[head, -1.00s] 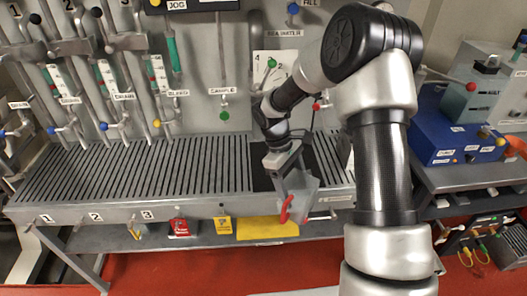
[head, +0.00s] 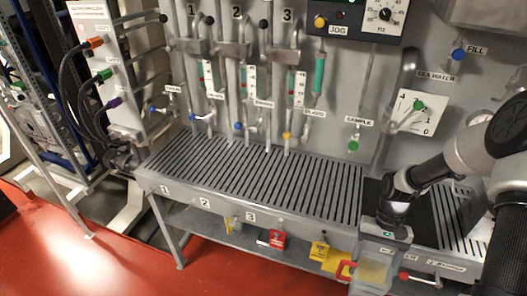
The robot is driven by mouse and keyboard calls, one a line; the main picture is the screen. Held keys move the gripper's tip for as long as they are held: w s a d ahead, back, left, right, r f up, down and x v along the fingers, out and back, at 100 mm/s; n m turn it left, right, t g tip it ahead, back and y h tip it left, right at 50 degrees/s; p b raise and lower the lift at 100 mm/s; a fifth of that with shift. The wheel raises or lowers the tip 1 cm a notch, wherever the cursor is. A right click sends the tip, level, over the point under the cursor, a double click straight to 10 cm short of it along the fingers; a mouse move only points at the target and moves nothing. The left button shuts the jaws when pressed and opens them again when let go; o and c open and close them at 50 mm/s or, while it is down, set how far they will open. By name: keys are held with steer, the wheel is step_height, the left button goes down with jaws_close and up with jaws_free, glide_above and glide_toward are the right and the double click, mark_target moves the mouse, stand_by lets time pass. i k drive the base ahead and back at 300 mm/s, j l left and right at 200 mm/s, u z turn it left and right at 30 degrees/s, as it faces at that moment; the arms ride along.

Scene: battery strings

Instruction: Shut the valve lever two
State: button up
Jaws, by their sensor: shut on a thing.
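The wall panel carries columns marked 1, 2 and 3. Beside the number 2 is a lever with a black knob (head: 210,20), which I take as valve lever two; its exact angle is hard to tell. Similar black knobs show at column 1 (head: 163,18) and column 3 (head: 263,24). My gripper (head: 378,256) is low at the right, by the bench's front edge, well away from lever two. It is shut on a pale, see-through thing with a red loop (head: 345,269); its full shape is unclear.
The slatted bench (head: 240,180) runs below the panel, its left and middle top clear. Blue knobs (head: 195,117) and a yellow knob (head: 286,135) stick out low on the panel. A red tag (head: 277,239) and yellow tag (head: 319,251) hang below the bench front.

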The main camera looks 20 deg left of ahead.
mark_target(222, 153)
steer(key=j, duration=2.9)
